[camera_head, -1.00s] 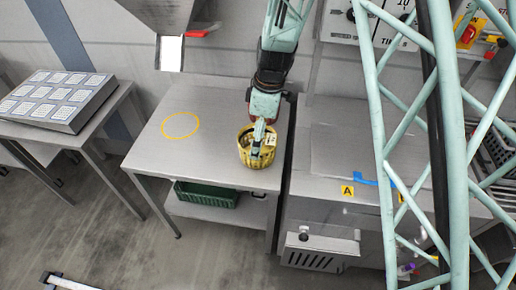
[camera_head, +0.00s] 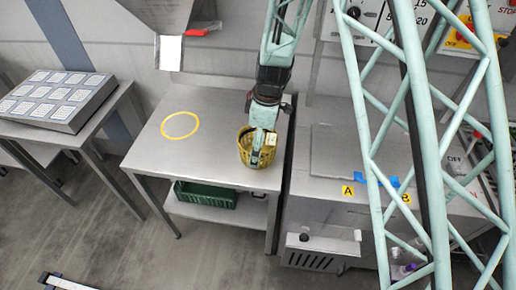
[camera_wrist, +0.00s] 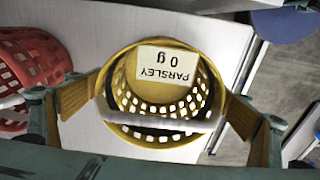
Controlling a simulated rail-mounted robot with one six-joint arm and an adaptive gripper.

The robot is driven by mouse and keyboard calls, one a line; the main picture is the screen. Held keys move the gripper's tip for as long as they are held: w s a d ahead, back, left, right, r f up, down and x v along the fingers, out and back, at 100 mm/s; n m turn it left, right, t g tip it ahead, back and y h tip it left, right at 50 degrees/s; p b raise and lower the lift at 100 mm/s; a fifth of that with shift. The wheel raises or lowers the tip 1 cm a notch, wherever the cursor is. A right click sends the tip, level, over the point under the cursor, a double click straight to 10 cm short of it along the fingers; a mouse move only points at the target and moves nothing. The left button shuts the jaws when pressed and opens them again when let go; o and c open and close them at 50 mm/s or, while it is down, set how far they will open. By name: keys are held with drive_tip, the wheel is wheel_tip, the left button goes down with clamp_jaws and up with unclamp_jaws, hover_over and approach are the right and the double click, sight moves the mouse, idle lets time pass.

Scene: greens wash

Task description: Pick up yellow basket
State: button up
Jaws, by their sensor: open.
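The yellow basket (camera_head: 243,152) stands upright on the grey table near its right edge. In the wrist view the yellow basket (camera_wrist: 125,70) has slotted walls, a pale bar across its opening and a white label (camera_wrist: 168,67) reading "PARSLEY 0 g". My gripper (camera_head: 258,152) is above and partly in front of the basket in the head view. In the wrist view my gripper (camera_wrist: 157,108) is open, with one finger on each side of the basket. Whether the fingers touch it I cannot tell. My wrist hides the basket's back in the head view.
A red basket (camera_wrist: 30,70) is close on the left in the wrist view. A yellow ring (camera_head: 180,125) marks a clear part of the table. A green crate (camera_head: 206,194) sits on the shelf below. A counter (camera_head: 330,185) stands to the right.

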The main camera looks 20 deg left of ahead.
drive_tip(key=shift+f, duration=0.15)
idle(0.5)
drive_tip(key=c, duration=1)
drive_tip(key=shift+o, duration=0.2)
